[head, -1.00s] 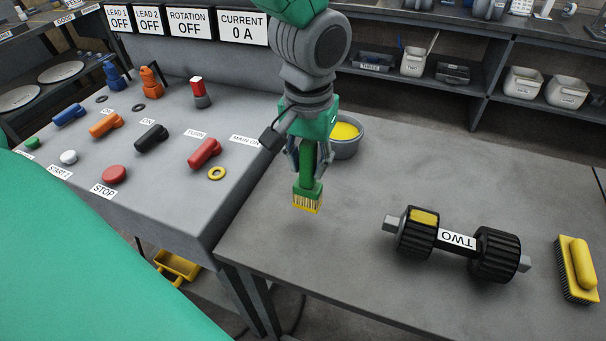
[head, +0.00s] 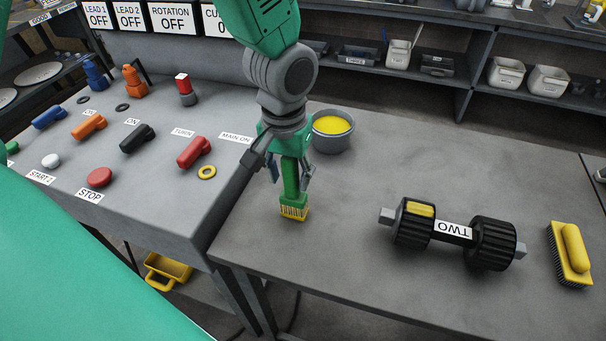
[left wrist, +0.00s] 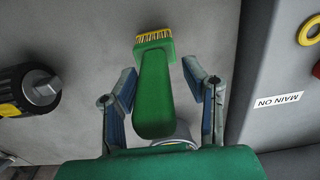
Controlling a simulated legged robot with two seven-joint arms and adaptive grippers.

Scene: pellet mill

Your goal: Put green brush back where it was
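The green brush (head: 291,182) is upright with its yellow bristles down at the table, near the table's left edge. Whether the bristles bear fully on the tabletop is hard to tell. My left gripper (head: 288,177) points down around the handle, with one finger on each side. In the left wrist view the green brush (left wrist: 153,95) lies between the two fingers (left wrist: 158,72), and narrow gaps show beside the handle, so the gripper looks open. My right gripper is not in view.
A grey bowl with yellow contents (head: 333,144) stands just behind the brush. A black double roller labelled TWO (head: 490,245) and a yellow brush (head: 573,248) lie to the right. The control panel (head: 150,215) with knobs adjoins on the left.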

